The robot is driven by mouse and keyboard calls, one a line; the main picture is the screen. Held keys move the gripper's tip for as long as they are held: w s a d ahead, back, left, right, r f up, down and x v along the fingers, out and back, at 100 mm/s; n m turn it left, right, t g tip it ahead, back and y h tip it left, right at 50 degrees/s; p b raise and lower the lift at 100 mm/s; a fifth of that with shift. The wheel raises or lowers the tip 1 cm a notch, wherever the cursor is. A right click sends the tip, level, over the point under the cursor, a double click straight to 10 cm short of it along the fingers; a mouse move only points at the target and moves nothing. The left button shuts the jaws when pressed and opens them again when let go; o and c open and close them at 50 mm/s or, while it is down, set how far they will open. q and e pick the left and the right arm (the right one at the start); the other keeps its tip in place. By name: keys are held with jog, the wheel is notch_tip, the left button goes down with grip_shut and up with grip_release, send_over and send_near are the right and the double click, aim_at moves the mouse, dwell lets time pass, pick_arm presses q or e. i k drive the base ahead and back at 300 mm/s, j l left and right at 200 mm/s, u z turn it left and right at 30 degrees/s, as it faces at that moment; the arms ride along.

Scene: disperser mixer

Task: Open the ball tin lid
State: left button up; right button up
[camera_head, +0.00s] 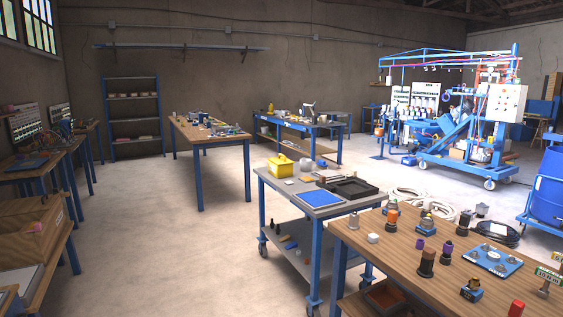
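Neither of my grippers shows in the head view. I cannot make out with certainty a ball tin or its lid; things are small at this distance. Small containers and parts stand on the wooden table (400,258) at the front right. A yellow box (280,166) sits on the grey cart.
The grey cart (290,197) also bears a blue mat (316,198) and a black tray (352,188). A cardboard box (30,230) is at the left. A blue machine frame (465,160) stands at the back right. The floor left of the cart is clear.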

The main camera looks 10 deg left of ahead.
aim_at(280, 160)
jog(key=i+j+u, duration=0.5)
jog(key=i, duration=0.35)
jog(key=i+j+u, duration=0.35)
jog(key=i, duration=0.65)
jog(key=i+l+u, duration=0.1)
jog(key=i+u, duration=0.2)
jog(key=i, duration=0.65)
jog(key=i+z, duration=0.15)
jog(key=i, duration=0.3)
jog(key=i+j+z, duration=0.1)
jog(key=i, duration=0.4)
jog(key=i+j+z, duration=0.15)
jog(key=i, duration=0.3)
jog(key=i+j+z, duration=0.15)
jog(key=i, duration=0.3)
